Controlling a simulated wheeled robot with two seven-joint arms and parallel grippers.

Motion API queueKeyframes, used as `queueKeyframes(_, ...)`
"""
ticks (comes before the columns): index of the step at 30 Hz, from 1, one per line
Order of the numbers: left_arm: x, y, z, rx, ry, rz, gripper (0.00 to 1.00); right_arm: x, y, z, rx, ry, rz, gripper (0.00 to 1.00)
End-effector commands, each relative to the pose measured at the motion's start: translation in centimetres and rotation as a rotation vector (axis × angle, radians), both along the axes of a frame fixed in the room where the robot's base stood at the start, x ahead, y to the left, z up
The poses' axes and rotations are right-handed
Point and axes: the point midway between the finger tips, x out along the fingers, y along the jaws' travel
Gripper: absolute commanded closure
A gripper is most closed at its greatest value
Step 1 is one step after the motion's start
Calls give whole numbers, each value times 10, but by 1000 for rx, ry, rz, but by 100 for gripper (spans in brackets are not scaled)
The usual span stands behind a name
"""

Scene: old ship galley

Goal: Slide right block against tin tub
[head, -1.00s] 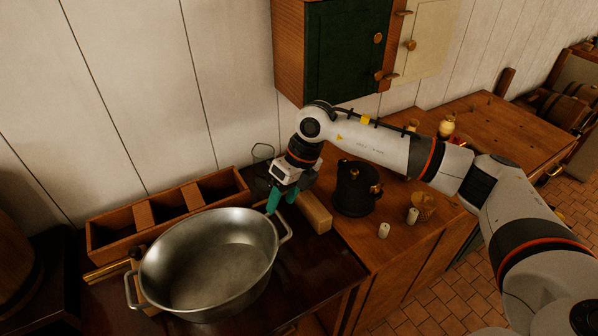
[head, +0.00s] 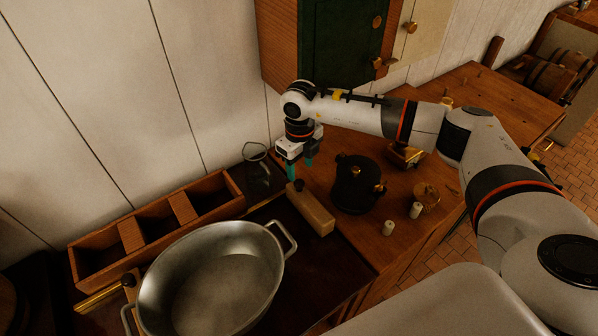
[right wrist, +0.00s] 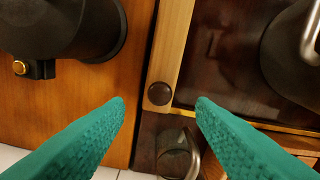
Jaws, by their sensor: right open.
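The tin tub (head: 262,262) is a large grey oval basin with a handle at each end, in the lower left of the head view. My right gripper (head: 300,174) is open and empty, over the block's far, knobbed end. In the right wrist view the block (right wrist: 176,45) and its knob lie between and beyond the green fingertips (right wrist: 161,102). Part of the tub (right wrist: 283,50) shows at right. My left gripper is not in view.
A black pot (head: 352,188) stands right of the block, with two small pale cylinders (head: 389,228) nearby. A glass jug (head: 258,168) stands behind the block, left of my gripper. A wooden compartment box (head: 125,235) lies behind the tub, with another block at the tub's left.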

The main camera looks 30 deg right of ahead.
Motion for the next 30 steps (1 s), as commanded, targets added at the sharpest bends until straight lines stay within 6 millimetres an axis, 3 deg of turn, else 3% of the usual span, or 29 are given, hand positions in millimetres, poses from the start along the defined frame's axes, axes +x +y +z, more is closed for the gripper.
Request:
queueKeyframes(9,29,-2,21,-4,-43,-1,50,0,1,-45,1,1,1,50)
queueKeyframes(21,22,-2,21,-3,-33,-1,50,0,1,-53,1,-1,2,51)
queueKeyframes(30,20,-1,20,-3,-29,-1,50,0,0,-53,1,-1,2,100)
